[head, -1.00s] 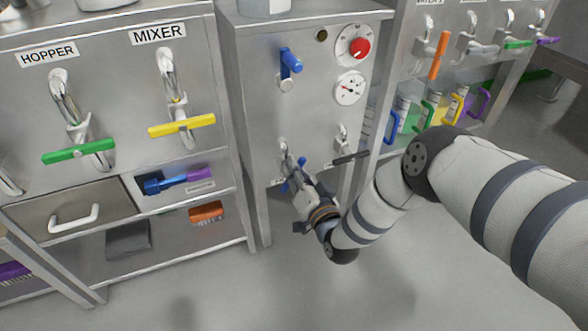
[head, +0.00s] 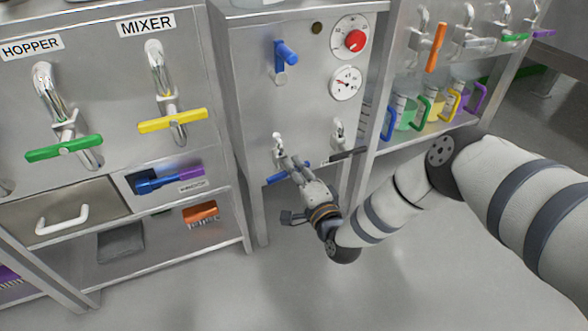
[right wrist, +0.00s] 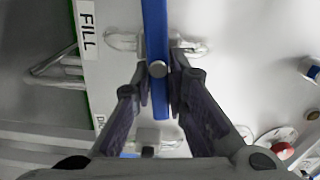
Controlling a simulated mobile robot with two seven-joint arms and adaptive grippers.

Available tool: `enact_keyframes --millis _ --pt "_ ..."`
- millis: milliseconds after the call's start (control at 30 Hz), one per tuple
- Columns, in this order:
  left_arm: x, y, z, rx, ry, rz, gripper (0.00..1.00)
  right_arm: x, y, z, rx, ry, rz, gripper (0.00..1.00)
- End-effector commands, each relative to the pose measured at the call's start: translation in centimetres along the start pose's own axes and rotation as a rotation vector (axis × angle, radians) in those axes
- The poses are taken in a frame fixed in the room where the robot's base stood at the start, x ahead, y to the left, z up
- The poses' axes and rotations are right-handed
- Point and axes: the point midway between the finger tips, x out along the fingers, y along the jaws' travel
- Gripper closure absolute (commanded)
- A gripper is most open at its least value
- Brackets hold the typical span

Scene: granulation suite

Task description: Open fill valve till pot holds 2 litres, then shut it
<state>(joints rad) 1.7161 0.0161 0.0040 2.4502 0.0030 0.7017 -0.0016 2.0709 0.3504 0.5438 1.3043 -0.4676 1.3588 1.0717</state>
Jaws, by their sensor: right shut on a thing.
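The fill valve's blue handle (head: 275,178) is low on the front of the middle steel cabinet, lying nearly level across its tap. In the right wrist view the blue handle (right wrist: 155,35) runs up between my fingers, beside a FILL label (right wrist: 87,30). My right gripper (head: 289,167) is shut on this handle; the fingers (right wrist: 159,85) touch it from both sides. The gripper partly hides the handle in the head view. No pot with a readable level is in view. My left gripper is not in view.
A black-handled tap (head: 348,153) is close to the right of my gripper. Above are a blue lever (head: 284,55), a red knob (head: 355,40) and a white gauge (head: 345,84). Coloured-handled jugs (head: 408,112) stand on the right shelf. The floor in front is clear.

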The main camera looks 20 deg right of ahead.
Motion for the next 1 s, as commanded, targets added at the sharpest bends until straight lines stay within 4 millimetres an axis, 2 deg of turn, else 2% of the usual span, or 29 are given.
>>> enact_keyframes --millis 33,333,867,900,967,1000 --pt "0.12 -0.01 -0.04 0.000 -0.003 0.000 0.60 -0.23 0.66 -0.26 0.018 0.004 0.013 1.00" --pt "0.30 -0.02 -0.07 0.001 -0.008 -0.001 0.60 -0.25 0.79 -0.21 0.107 0.004 0.014 1.00" --pt "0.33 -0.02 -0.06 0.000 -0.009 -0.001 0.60 -0.30 0.85 -0.11 0.122 0.001 0.015 1.00" --pt "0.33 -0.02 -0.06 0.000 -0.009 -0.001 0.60 -0.30 0.86 -0.11 0.122 0.001 0.016 0.77" --pt "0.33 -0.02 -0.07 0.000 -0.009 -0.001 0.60 -0.29 0.83 -0.08 0.122 0.001 0.015 0.64" --pt "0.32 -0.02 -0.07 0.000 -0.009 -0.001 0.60 -0.26 0.76 -0.07 0.123 0.001 0.013 0.64"
